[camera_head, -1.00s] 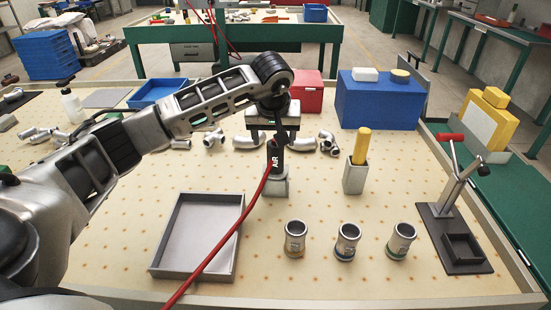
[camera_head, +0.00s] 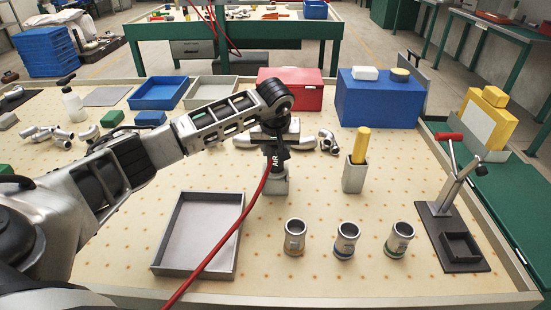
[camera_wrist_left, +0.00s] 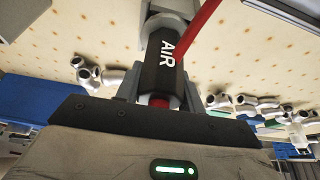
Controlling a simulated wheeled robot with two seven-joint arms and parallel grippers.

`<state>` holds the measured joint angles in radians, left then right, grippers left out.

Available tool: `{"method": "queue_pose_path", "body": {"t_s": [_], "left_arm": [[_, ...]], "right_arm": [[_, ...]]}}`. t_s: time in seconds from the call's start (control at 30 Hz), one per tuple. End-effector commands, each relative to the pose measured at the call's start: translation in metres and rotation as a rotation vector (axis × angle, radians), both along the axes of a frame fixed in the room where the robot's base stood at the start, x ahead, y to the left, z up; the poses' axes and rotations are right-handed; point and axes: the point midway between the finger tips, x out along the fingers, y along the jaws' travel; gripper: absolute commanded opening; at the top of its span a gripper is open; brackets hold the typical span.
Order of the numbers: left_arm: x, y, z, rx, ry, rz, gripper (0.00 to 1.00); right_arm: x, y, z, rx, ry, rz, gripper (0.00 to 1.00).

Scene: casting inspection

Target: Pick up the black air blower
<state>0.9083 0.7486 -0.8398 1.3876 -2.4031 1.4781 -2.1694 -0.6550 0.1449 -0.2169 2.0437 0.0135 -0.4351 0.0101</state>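The black air blower (camera_head: 274,161), lettered "AIR", stands upright in a grey holder (camera_head: 276,185) near the table's middle. A red hose runs from it toward the front left. My left gripper (camera_head: 276,146) points down over its upper part. In the left wrist view the blower (camera_wrist_left: 166,62) sits between the grey fingers (camera_wrist_left: 163,92), which lie close against both its sides, so the gripper looks shut on it. The blower's lower end is still inside the holder. My right gripper is not in view.
A grey tray (camera_head: 237,259) lies front left of the holder. Three metal cups (camera_head: 295,238) stand in front. A yellow-handled tool (camera_head: 361,146) in a holder stands to the right, with a red-handled clamp (camera_head: 457,237) beyond. Metal pipe fittings (camera_head: 329,143) lie behind.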

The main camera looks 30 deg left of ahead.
Motion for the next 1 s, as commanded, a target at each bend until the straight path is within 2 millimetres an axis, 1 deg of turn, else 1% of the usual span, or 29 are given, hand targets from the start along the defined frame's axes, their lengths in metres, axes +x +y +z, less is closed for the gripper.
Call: {"method": "queue_pose_path", "body": {"t_s": [0.37, 0.47, 0.57, 0.6, 0.7, 0.87, 1.0], "left_arm": [[0.001, 0.000, 0.005, 0.000, -0.003, 0.001, 0.09], [0.001, 0.001, 0.012, 0.002, -0.006, 0.001, 0.09], [0.002, 0.001, 0.026, 0.001, -0.007, 0.001, 0.09], [0.002, 0.001, 0.034, 0.001, -0.010, 0.002, 0.09], [-0.014, -0.011, 0.054, 0.002, -0.008, -0.005, 0.09], [-0.039, -0.030, 0.092, 0.003, -0.009, -0.004, 0.09], [-0.069, -0.052, 0.106, 0.002, -0.006, -0.006, 0.09]], "right_arm": [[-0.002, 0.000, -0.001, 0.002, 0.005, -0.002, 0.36], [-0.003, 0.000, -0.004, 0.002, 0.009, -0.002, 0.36], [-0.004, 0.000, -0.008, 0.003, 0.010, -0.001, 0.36], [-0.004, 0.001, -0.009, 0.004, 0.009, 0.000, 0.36], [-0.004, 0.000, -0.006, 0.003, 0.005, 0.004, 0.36], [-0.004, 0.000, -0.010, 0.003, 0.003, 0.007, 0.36], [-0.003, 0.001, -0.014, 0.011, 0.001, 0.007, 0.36]]}}
